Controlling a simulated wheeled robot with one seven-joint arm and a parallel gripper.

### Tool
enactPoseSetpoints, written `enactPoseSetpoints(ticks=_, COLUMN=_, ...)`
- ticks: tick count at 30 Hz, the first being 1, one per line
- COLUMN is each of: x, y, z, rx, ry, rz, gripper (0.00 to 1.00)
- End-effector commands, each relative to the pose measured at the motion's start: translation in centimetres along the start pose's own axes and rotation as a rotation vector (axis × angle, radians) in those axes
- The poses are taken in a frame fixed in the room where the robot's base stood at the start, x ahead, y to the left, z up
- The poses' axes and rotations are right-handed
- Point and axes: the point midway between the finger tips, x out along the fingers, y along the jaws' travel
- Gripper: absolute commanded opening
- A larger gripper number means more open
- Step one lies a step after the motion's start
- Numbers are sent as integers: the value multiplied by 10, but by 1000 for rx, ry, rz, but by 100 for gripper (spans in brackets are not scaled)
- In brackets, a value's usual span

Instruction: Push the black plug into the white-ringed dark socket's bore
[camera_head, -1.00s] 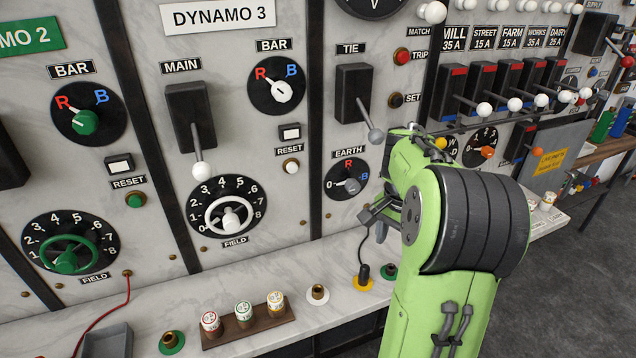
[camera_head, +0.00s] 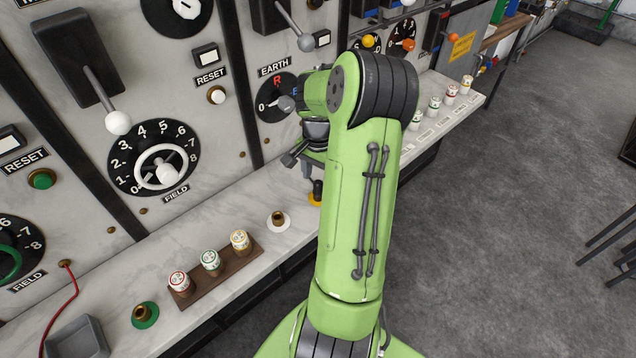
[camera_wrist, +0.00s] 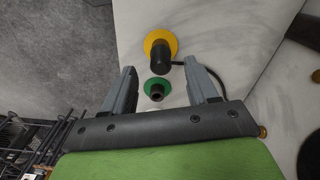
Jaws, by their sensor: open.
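The black plug (camera_head: 318,187) stands upright at the yellow-ringed socket on the marble ledge, partly hidden by my arm in the head view. In the wrist view the plug (camera_wrist: 161,58) stands on the yellow ring (camera_wrist: 152,38), with a black cable running off to the right. The white-ringed socket (camera_head: 278,220) is to the left of the plug in the head view, its bore empty; it is not seen in the wrist view. My gripper (camera_wrist: 159,68) is open, its fingers either side of the plug's line of sight, apparently empty. Whether it touches the plug cannot be told.
A green-ringed socket (camera_wrist: 157,89) lies beside the yellow one, hidden by my arm in the head view. A wooden rack (camera_head: 215,272) with several fuses, another green-ringed socket (camera_head: 145,315) and a grey tray (camera_head: 76,340) line the ledge. The upright panel carries levers and dials.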

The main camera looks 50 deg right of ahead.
Motion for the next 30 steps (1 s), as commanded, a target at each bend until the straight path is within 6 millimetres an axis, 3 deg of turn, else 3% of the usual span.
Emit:
enactPoseSetpoints(ticks=1, x=11, y=0, z=1, rx=-1, ry=-4, rz=1, gripper=58)
enactPoseSetpoints(ticks=6, x=28, y=0, z=0, rx=0, ry=0, rz=0, gripper=58)
enactPoseSetpoints(ticks=14, x=29, y=0, z=0, rx=-1, ry=1, rz=0, gripper=58)
enactPoseSetpoints(ticks=25, x=28, y=0, z=0, rx=-1, ry=1, rz=-1, gripper=3)
enactPoseSetpoints(ticks=30, x=26, y=0, z=0, rx=-1, ry=1, rz=-1, gripper=0)
